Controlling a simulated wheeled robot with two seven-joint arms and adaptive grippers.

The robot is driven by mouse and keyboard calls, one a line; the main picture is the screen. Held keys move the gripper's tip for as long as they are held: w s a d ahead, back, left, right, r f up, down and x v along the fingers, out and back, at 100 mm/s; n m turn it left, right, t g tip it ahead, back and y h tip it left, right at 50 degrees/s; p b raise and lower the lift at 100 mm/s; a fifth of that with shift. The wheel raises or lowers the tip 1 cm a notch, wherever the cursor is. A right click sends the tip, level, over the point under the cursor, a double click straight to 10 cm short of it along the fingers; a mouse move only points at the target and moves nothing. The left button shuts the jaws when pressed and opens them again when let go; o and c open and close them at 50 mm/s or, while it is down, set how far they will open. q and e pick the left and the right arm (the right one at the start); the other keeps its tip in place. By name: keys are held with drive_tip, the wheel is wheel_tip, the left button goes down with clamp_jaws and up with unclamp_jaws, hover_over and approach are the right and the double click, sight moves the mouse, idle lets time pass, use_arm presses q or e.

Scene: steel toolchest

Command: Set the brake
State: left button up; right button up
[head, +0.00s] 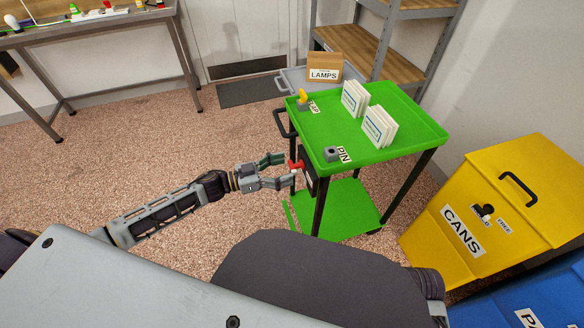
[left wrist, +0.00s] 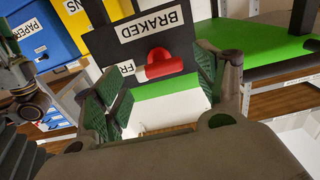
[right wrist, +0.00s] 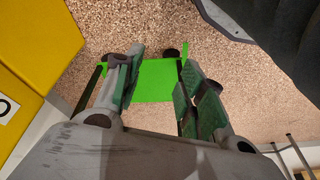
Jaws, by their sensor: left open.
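The green cart (head: 335,170) has a dark brake plate (head: 308,170) on its near left leg. A red lever (head: 296,165) sticks out of it. In the left wrist view, the red lever (left wrist: 160,68) points toward a label reading "FR" (left wrist: 127,68), its end partly hidden. A "BRAKED" label (left wrist: 150,22) is on the same dark plate (left wrist: 105,45). My left gripper (head: 287,170) is open, its fingers on either side of the lever with gaps visible. My right gripper (right wrist: 160,80) is open and empty, with the green lower shelf (right wrist: 155,85) beyond it.
The cart top holds white card stacks (head: 379,127), a grey block by a "PIN" label (head: 343,155) and a yellow piece (head: 303,97). A yellow "CANS" bin (head: 480,215) and a blue bin (head: 545,300) stand to the right. Floor left of the cart is clear.

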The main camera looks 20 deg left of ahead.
sight(290, 168)
use_arm(q)
drive_tip(key=shift+x, duration=1.55)
drive_tip(key=shift+d+b, duration=0.1)
drive_tip(key=shift+b, duration=0.2)
use_arm(e)
drive_tip(key=shift+s+a+r, duration=0.1)
drive_tip(key=shift+s+r, duration=0.05)
drive_tip(key=shift+r, duration=0.4)
use_arm(q)
drive_tip(key=c, duration=1)
use_arm(e)
drive_tip(key=shift+f, duration=0.1)
use_arm(q)
drive_tip(key=shift+c, duration=0.2)
